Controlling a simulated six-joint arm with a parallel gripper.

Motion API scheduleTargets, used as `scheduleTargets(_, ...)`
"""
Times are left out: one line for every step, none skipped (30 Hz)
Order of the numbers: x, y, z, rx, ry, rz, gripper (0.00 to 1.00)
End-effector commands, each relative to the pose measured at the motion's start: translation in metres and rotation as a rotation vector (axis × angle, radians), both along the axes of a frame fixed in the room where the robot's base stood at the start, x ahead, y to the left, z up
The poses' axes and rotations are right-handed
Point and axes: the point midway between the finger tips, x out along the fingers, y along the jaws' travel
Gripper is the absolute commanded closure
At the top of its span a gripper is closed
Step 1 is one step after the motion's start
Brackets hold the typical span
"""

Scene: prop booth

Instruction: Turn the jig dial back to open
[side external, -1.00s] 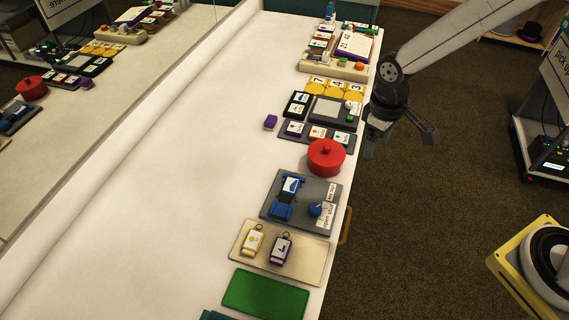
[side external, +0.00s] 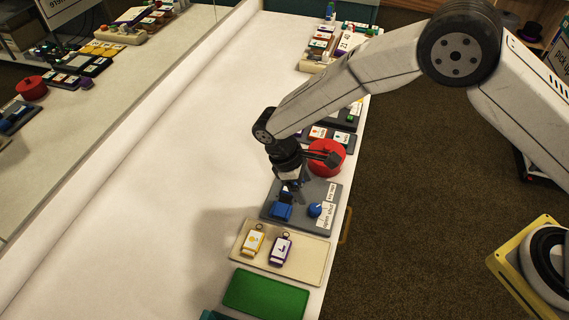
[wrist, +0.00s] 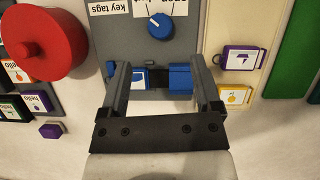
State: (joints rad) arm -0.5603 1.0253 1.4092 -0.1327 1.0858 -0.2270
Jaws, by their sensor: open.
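The jig is a grey board (side external: 329,190) with a round blue dial (side external: 315,209) and blue clamp blocks (side external: 281,212). In the wrist view the dial (wrist: 160,25) has a short white pointer mark, tilted up and to the left, below a partly cut-off label. A white and blue tag (wrist: 140,80) lies between the clamp blocks (wrist: 180,78). My gripper (wrist: 158,68) is open above the clamp part, its fingers either side of it, with the dial beyond the fingertips. In the side view my gripper (side external: 291,187) hides part of the jig; contact cannot be told.
A red round lidded pot (side external: 326,157) stands close behind the jig. A cream tray (side external: 305,267) with two key tags lies in front, then a green mat (side external: 265,294). A small purple block (wrist: 51,130) shows in the wrist view. The white table left of the jig is clear.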

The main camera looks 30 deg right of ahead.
Motion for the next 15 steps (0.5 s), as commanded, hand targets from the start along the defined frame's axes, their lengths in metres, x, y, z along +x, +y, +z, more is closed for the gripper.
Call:
scheduleTargets(0.000, 0.001, -0.001, -0.002, 0.001, 0.002, 0.19)
scheduleTargets(0.000, 0.001, -0.001, -0.001, 0.001, 0.003, 0.19)
scheduleTargets(0.000, 0.001, -0.001, -0.002, 0.001, 0.002, 0.19)
scheduleTargets(0.000, 0.000, -0.001, -0.001, 0.002, 0.002, 0.19)
scheduleTargets(0.000, 0.000, -0.001, -0.001, 0.002, 0.002, 0.19)
scheduleTargets(-0.001, 0.000, -0.002, -0.001, 0.002, 0.002, 0.19)
scheduleTargets(-0.001, 0.000, -0.002, -0.001, 0.002, 0.001, 0.19)
scheduleTargets(-0.001, -0.001, -0.003, -0.001, 0.002, 0.001, 0.19)
scheduleTargets(-0.002, -0.001, -0.005, -0.002, 0.002, 0.001, 0.19)
scheduleTargets(-0.002, -0.002, -0.007, -0.002, 0.002, 0.001, 0.19)
scheduleTargets(-0.002, -0.002, -0.008, -0.001, 0.002, 0.001, 0.19)
scheduleTargets(-0.003, -0.003, -0.011, -0.001, 0.002, 0.001, 0.19)
scheduleTargets(-0.004, -0.004, -0.014, -0.001, 0.002, 0.001, 0.19)
scheduleTargets(-0.004, -0.005, -0.016, -0.002, 0.001, 0.000, 0.19)
scheduleTargets(-0.006, -0.006, -0.020, -0.002, 0.003, 0.000, 0.19)
